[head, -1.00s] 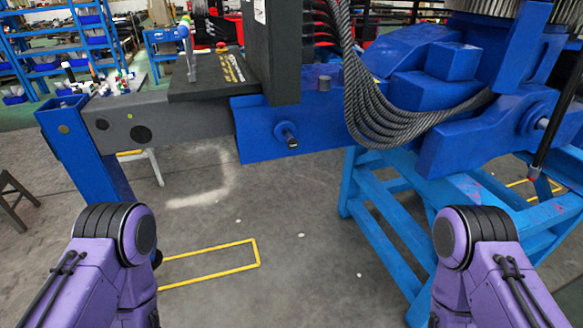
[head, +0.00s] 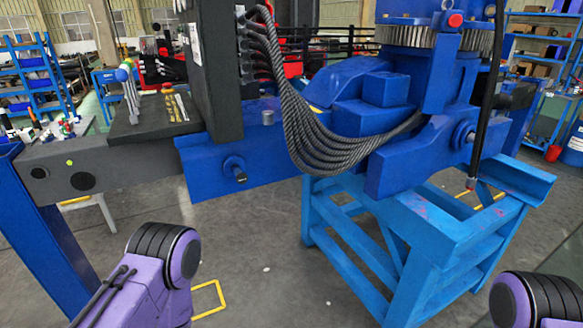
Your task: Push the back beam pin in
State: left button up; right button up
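A dark pin (head: 240,177) sticks out of a round boss on the side of the blue beam sleeve (head: 205,175). A grey beam (head: 120,165) runs out of the sleeve to the left, with a round dark hole and a small yellow-green dot on its side. I cannot tell which of these parts is the back beam pin. My two purple arms show at the bottom of the head view, one left of centre and one at the right corner. Both grippers are out of the picture.
A light blue stand (head: 400,240) carries the blue crane body (head: 385,100). Thick black hoses (head: 300,130) hang in front of it. A blue leg (head: 55,240) supports the beam's left end. Grey floor (head: 265,235) is open between leg and stand.

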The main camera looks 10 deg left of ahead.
aim_at(242, 177)
jog(key=z, duration=0.35)
jog(key=i, duration=1.1)
jog(key=u, duration=0.55)
